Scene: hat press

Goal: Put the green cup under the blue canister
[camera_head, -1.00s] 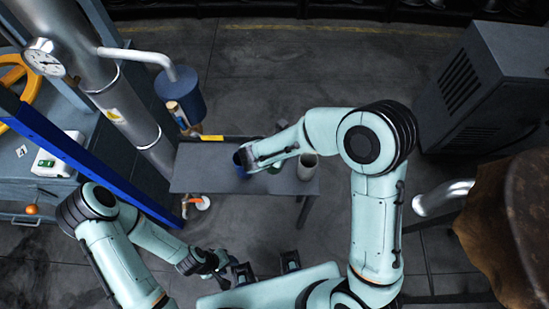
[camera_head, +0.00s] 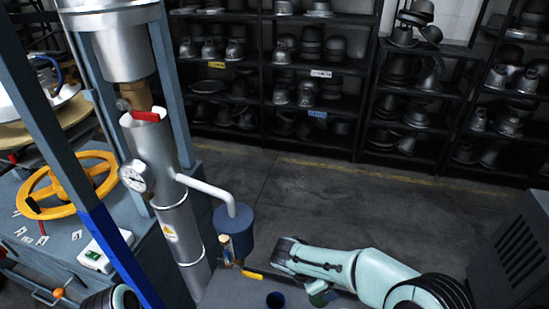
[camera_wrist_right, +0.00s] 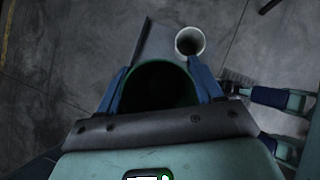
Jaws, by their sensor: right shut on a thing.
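The blue canister (camera_head: 233,232) hangs from a pale bent pipe at the press column, left of centre in the head view. My right gripper (camera_head: 322,294) is low in the head view, below and right of the canister, partly covered by its own wrist. In the right wrist view my right gripper (camera_wrist_right: 160,85) has its two blue fingers on either side of the green cup (camera_wrist_right: 158,86) and is shut on it. I look into the cup's dark opening. Only a sliver of green shows in the head view (camera_head: 319,298). My left gripper is outside the head view.
A white cup (camera_wrist_right: 190,41) shows in the right wrist view. A yellow handle (camera_head: 252,275) sits below the canister. Shelves of hat forms (camera_head: 310,75) line the back wall.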

